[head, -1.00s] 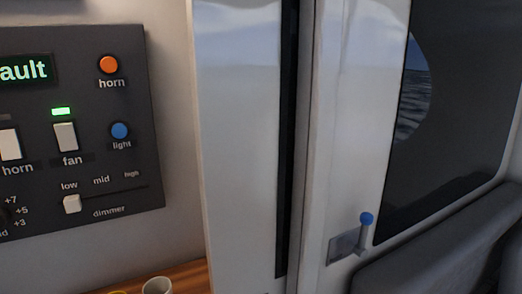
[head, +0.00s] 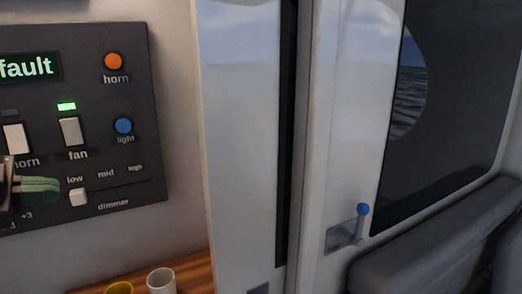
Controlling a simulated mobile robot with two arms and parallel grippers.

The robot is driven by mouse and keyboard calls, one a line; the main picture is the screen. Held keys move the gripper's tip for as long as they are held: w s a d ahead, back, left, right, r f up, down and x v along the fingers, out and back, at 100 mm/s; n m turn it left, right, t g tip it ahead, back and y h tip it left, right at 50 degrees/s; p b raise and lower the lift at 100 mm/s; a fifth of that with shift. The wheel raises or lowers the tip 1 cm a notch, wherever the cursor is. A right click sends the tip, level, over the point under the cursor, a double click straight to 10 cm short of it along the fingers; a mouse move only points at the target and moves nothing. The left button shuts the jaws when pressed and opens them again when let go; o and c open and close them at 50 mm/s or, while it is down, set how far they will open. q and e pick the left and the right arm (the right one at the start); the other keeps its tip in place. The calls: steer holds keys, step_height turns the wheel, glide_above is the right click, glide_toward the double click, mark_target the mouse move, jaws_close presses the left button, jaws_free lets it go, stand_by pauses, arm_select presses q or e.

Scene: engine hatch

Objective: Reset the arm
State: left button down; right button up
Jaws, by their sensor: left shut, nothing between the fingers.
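My left gripper (head: 52,190) comes in at the left edge of the head view, in front of the lower left part of the dark control panel (head: 135,70). Its green fingers are shut with nothing between them. They lie just left of the white dimmer slider (head: 78,197), which stands near "low"; I cannot tell whether they touch the panel. The rest of the left arm is out of view. My right gripper is not in view.
The panel has an orange horn button (head: 113,61), a blue light button (head: 124,125) and a white fan switch (head: 70,131) under a lit green lamp. A yellow cup (head: 119,288) and a white cup (head: 161,280) stand on the wooden counter (head: 190,267).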

arm_select(q)
steer(key=w+f+n+t+y, duration=0.35)
steer(key=f+n+t, duration=0.45)
steer(key=f+t, duration=0.3)
steer(key=s+f+n+g+y, duration=0.4)
steer(key=f+n+y, duration=0.5)
steer(key=f, duration=0.7)
steer(key=s+d+f+m+g+h, duration=0.1)
steer(key=s+d+f+g, duration=0.65)
steer(key=s, duration=0.25)
steer(key=s+d+f+m+g+h, duration=0.1)
steer(key=s+d+f+g, duration=0.5)
steer(key=s+f, duration=0.35)
step_height(320, 180, down, 26)
steer(key=s+f+b, duration=0.1)
steer(key=s+b, duration=0.1)
steer(key=s+a+f+g, duration=0.2)
steer(key=s+a+f, duration=0.1)
steer(key=s+f, duration=1.2)
steer(key=shift+s+f+m+y+b, duration=0.3)
steer(key=shift+s+f+y+b, duration=0.1)
steer(key=shift+f, duration=0.4)
